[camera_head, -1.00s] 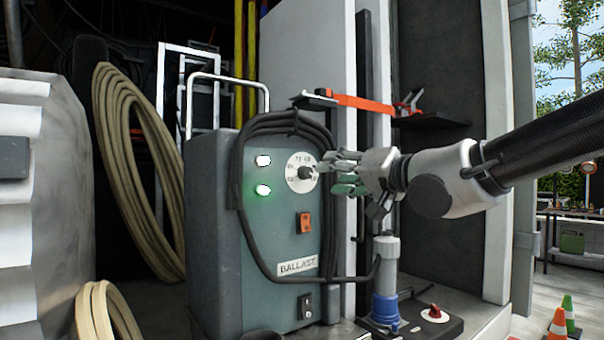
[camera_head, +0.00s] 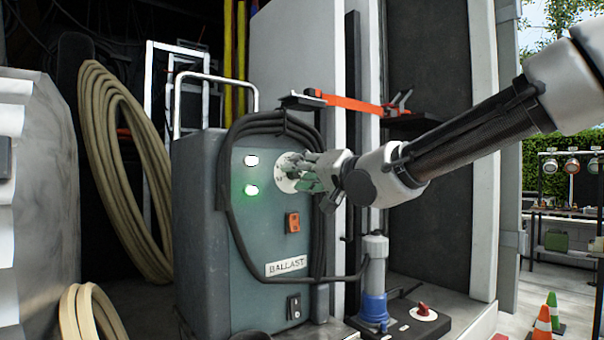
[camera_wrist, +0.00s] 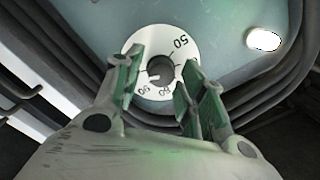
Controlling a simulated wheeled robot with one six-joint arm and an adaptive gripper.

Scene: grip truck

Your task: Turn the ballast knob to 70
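The ballast box (camera_head: 262,240) is a grey-green case with a "BALLAST" label, standing in the truck. Its white dial (camera_head: 286,184) is near the top of the front face, partly hidden by my gripper. In the wrist view the dial (camera_wrist: 134,57) shows 50 at upper right and smaller, partly legible numbers at its lower edge. The dark knob (camera_wrist: 160,68) is at its centre. My gripper (camera_wrist: 168,75) is open, with its green-padded fingers on either side of the knob. I cannot tell whether they touch it. My gripper (camera_head: 300,172) also reaches the dial in the head view.
An orange switch (camera_head: 292,222) and a black switch (camera_head: 293,307) sit below the dial. Two lit lamps (camera_head: 251,190) are left of it. A black cable (camera_head: 226,215) loops around the box front. An orange clamp (camera_head: 350,102) is on a shelf above my arm.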

